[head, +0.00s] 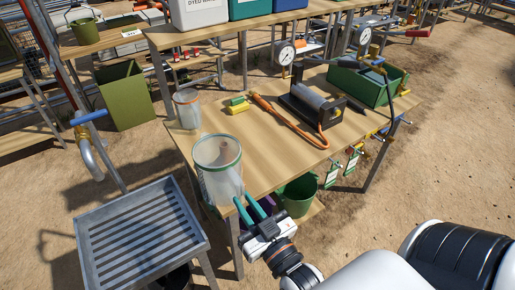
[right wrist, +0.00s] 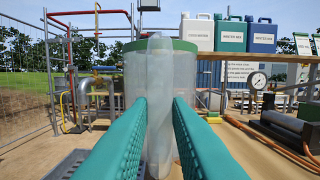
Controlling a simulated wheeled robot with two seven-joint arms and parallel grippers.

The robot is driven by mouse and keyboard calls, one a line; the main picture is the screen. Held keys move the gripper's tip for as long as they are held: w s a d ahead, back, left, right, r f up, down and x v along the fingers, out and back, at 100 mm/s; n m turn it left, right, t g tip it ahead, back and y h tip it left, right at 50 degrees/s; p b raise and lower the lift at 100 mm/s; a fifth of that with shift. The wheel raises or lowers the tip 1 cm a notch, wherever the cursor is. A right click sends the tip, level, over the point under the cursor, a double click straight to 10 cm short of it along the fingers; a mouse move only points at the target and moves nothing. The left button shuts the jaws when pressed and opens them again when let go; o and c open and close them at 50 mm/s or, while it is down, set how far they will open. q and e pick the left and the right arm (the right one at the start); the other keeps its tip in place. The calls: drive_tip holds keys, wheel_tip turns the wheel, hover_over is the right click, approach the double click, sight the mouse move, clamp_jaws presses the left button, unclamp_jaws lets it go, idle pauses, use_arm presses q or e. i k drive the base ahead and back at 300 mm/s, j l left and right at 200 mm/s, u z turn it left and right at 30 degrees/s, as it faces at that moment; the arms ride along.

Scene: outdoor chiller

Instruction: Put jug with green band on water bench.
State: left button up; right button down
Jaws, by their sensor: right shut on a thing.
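The clear jug with a green band (head: 218,180) around its rim is upright at the near left corner of the wooden bench (head: 262,170). It also fills the middle of the right wrist view (right wrist: 135,75). My right gripper (head: 243,200) reaches it from the front right, with teal fingers shut on the jug's pale near-side part, probably its handle. In the right wrist view the fingers (right wrist: 160,112) lie on either side of that part. I cannot tell whether the jug's base touches the bench. My left gripper is not in view.
A smaller clear jug (head: 187,112) stands farther back on the bench. A pump (head: 312,103), an orange hose (head: 285,118) and a green crate (head: 368,80) occupy its back right. A slatted metal tray (head: 140,228) is left; a green bucket (head: 298,196) is below. The front middle is clear.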

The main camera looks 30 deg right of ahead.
sight(267, 140)
drive_tip(key=l, duration=1.55)
drive_tip(key=k+z, duration=0.05)
drive_tip(key=k, duration=0.05)
